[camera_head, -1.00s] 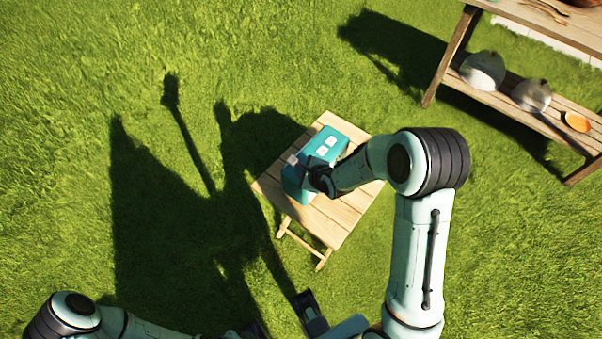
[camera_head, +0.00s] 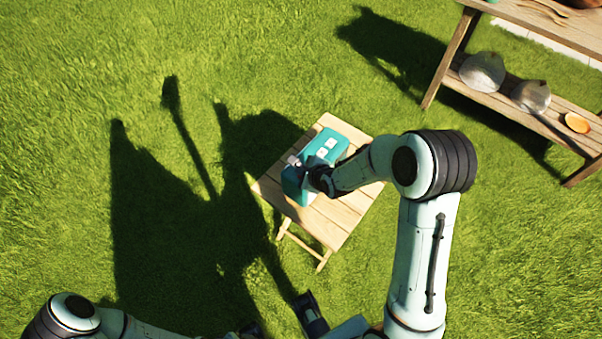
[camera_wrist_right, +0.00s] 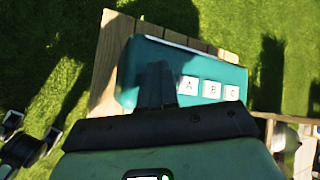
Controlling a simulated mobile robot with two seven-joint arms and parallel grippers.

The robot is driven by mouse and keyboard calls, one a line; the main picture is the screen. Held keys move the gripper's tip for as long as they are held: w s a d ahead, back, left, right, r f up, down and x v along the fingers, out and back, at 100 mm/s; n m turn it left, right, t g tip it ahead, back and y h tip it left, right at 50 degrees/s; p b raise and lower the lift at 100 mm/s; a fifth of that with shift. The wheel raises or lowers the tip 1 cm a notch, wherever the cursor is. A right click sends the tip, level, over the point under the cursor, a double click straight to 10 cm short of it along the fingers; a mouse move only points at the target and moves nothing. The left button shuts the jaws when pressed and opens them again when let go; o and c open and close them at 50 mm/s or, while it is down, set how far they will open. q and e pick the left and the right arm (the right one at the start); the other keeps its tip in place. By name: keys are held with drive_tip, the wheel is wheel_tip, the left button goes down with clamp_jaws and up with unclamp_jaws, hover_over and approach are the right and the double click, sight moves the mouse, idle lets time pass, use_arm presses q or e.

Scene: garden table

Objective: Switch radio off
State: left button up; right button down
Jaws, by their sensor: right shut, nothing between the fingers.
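The radio, a teal box (camera_head: 325,150) with white buttons on top, sits on a small wooden table. In the right wrist view the radio (camera_wrist_right: 225,72) shows white buttons marked A, B and C (camera_wrist_right: 207,88). My right gripper (camera_wrist_right: 156,72) is shut and empty, its fingers over the radio, left of the A button. In the head view the right gripper (camera_head: 295,161) covers part of the radio's top. Whether the fingertips touch it I cannot tell. My left arm comes in at the bottom left; its gripper's opening cannot be made out.
The small slatted table (camera_head: 345,212) has bare wood in front of the radio. A larger wooden table (camera_head: 492,98) at the upper right has metal lids (camera_head: 483,72) and an orange bowl (camera_head: 577,123) on its lower shelf. Open grass lies around.

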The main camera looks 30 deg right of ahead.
drive_tip(key=shift+r, duration=0.15)
use_arm(q)
drive_tip(key=r+p, duration=0.3)
drive_tip(key=shift+w, duration=0.35)
use_arm(e)
wheel_tip(320, 180, up, 6)
drive_tip(key=shift+f, duration=0.1)
idle(0.3)
